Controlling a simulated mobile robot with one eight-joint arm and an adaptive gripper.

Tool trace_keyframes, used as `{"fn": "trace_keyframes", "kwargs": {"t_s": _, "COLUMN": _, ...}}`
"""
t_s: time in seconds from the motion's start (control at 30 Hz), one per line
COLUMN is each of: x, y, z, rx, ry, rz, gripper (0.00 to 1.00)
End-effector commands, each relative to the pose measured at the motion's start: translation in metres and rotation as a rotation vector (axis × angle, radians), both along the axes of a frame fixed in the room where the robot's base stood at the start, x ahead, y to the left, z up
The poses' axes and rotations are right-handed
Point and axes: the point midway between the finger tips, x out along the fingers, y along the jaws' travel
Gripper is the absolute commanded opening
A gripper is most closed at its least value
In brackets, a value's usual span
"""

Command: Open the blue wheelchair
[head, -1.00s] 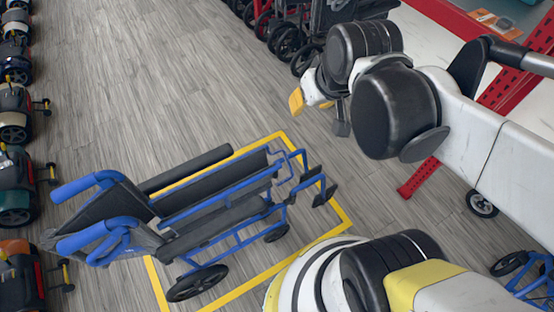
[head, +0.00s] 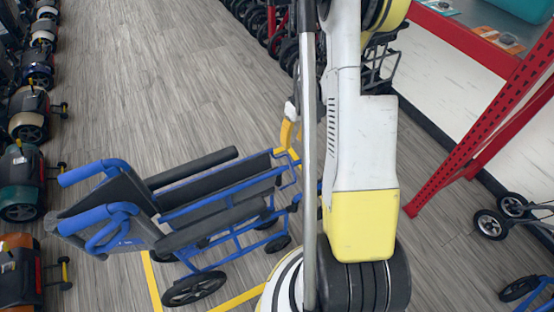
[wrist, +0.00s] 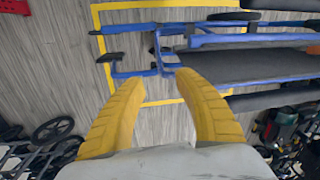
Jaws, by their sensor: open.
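The blue wheelchair (head: 220,216) stands partly folded on the floor, with its two side frames close together and its push handles to the left in the head view. It also shows in the wrist view (wrist: 255,42), its blue front frame and a black footrest at the top. My gripper (head: 290,135) is at the wheelchair's front end in the head view, partly hidden by my arm. In the wrist view my gripper (wrist: 165,85) has its two yellow fingers apart with nothing between them but floor. The fingertips are near a blue tube; contact cannot be told.
A yellow floor outline (head: 152,285) surrounds the wheelchair. Scooters (head: 28,115) line the left side. Dark wheelchairs (head: 270,25) stand at the back. A red rack (head: 470,135) and a small-wheeled cart (head: 505,215) are at right. Open floor lies beyond the wheelchair.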

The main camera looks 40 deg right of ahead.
Motion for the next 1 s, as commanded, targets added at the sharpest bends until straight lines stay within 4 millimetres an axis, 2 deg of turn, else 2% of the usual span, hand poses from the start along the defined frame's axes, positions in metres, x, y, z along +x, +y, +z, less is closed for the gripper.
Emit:
{"fn": "trace_keyframes", "kwargs": {"t_s": 0.17, "x": 0.0, "y": 0.003, "z": -0.027, "rx": 0.001, "ry": 0.0, "rz": 0.001, "gripper": 0.38}}
{"fn": "trace_keyframes", "kwargs": {"t_s": 0.4, "x": 0.001, "y": 0.01, "z": -0.076, "rx": 0.001, "ry": 0.0, "rz": 0.001, "gripper": 0.38}}
{"fn": "trace_keyframes", "kwargs": {"t_s": 0.53, "x": 0.002, "y": 0.013, "z": -0.094, "rx": 0.001, "ry": 0.0, "rz": 0.0, "gripper": 0.38}}
{"fn": "trace_keyframes", "kwargs": {"t_s": 0.7, "x": 0.002, "y": 0.014, "z": -0.104, "rx": 0.001, "ry": -0.001, "rz": 0.0, "gripper": 0.38}}
{"fn": "trace_keyframes", "kwargs": {"t_s": 0.97, "x": 0.002, "y": 0.015, "z": -0.104, "rx": 0.001, "ry": -0.001, "rz": 0.0, "gripper": 0.38}}
{"fn": "trace_keyframes", "kwargs": {"t_s": 1.0, "x": 0.002, "y": 0.015, "z": -0.104, "rx": 0.001, "ry": -0.001, "rz": 0.0, "gripper": 0.34}}
